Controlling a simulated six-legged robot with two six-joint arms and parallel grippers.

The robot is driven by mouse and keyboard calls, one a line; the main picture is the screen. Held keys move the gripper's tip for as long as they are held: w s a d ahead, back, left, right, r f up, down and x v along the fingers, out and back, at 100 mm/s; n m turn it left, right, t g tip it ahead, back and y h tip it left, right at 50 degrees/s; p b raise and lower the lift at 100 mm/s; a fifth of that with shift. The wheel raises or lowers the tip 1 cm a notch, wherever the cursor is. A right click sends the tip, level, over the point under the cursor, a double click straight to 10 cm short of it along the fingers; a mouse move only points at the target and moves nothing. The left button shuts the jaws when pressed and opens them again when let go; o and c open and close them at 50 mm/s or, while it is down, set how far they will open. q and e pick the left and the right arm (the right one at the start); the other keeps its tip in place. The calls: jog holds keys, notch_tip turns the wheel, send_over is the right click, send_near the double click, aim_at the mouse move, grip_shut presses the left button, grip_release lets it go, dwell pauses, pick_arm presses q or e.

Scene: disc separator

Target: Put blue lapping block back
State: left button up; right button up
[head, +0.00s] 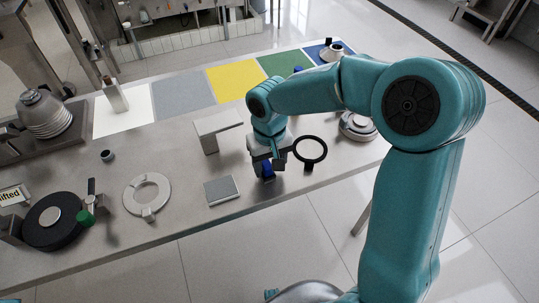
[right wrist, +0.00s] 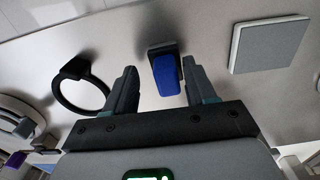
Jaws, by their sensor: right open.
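The blue lapping block (head: 267,170) is near the front edge of the grey bench, below my right gripper (head: 275,161) in the head view. In the right wrist view the block (right wrist: 167,76) shows as a blue body with a dark part (right wrist: 160,48) at its far end. My right gripper (right wrist: 160,66) is open, with one finger on each side of the block. Gaps show between the block and both fingers, so it is not clamped. The gripper partly hides the block in the head view. My left gripper is not in view.
A black ring on a stand (head: 310,150) is close to the right of the gripper. A grey square plate (head: 221,190) and a raised bracket (head: 216,124) are to the left. Yellow (head: 236,80), green (head: 262,70) and other coloured mats line the back.

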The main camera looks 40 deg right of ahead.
aim_at(270, 164)
notch_tip(270, 164, up, 12)
jog(key=shift+r+p, duration=0.15)
jog(key=shift+p, duration=0.15)
jog(key=shift+s, duration=0.1)
dwell(0.5)
